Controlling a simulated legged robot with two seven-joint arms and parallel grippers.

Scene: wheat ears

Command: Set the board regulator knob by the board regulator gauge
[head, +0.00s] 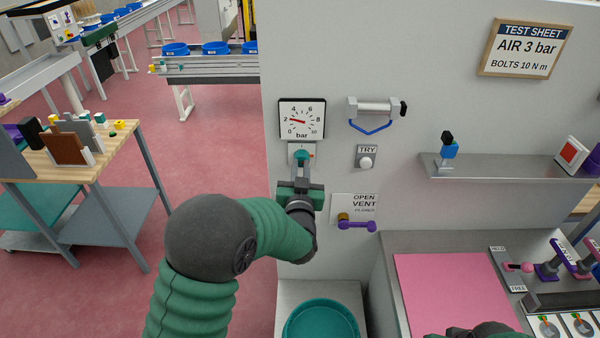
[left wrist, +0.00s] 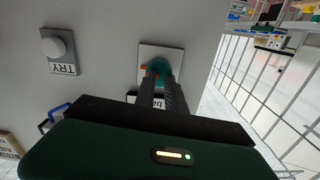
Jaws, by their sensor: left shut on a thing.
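The board regulator gauge (head: 302,118) is a white square dial on the grey board, marked in bar. Its red needle points left, close to the 2. Below it, the teal board regulator knob (head: 301,155) sits on a small white plate (head: 293,149). The knob also shows in the left wrist view (left wrist: 158,66). My left gripper (head: 301,168) is shut on the knob from the front, its two dark fingers (left wrist: 163,88) hiding part of it. At the bottom edge, a dark green and black part of my right arm shows; its fingers are hidden.
A test sheet (head: 524,48) reads AIR 3 bar. A TRY button (head: 366,162), a purple vent lever (head: 357,225) and a handle with a blue loop (head: 374,109) are right of the knob. A teal bowl (head: 322,322) stands below; a shelf (head: 500,168) juts out at right.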

